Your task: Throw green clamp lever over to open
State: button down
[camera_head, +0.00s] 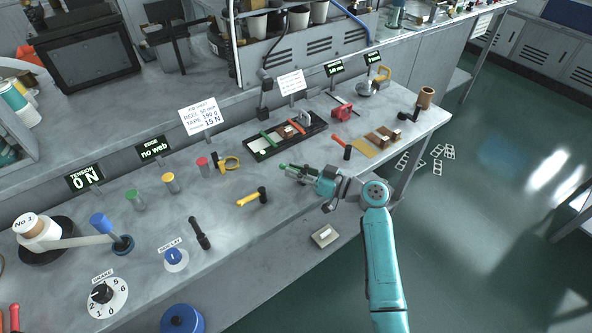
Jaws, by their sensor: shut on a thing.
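A green lever handle (283,165) shows at the tip of my gripper (293,170), over the middle of the bench. My gripper is shut on this green lever, and its dark fingers hide most of the lever and any clamp base under it. The lever appears to lie low, pointing left. Similar levers stand nearby: a yellow one (248,199) with a black end to the left, a red one (338,140) to the right, and a black one (202,240) further left.
A black tray (256,158) with coloured tools lies behind my gripper. A dial (106,298) and blue button (174,256) are at the front left. The floor (480,210) to the right is mostly open.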

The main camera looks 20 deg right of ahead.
jog(key=shift+s+f, duration=0.15)
jog(key=shift+f, duration=0.05)
jog(key=c, duration=1.2)
grip_release()
jog(key=shift+r, duration=0.1)
jog(key=shift+o, duration=0.2)
jog(key=shift+d, duration=0.1)
jog(key=v, duration=1.2)
jog(key=shift+c, duration=0.2)
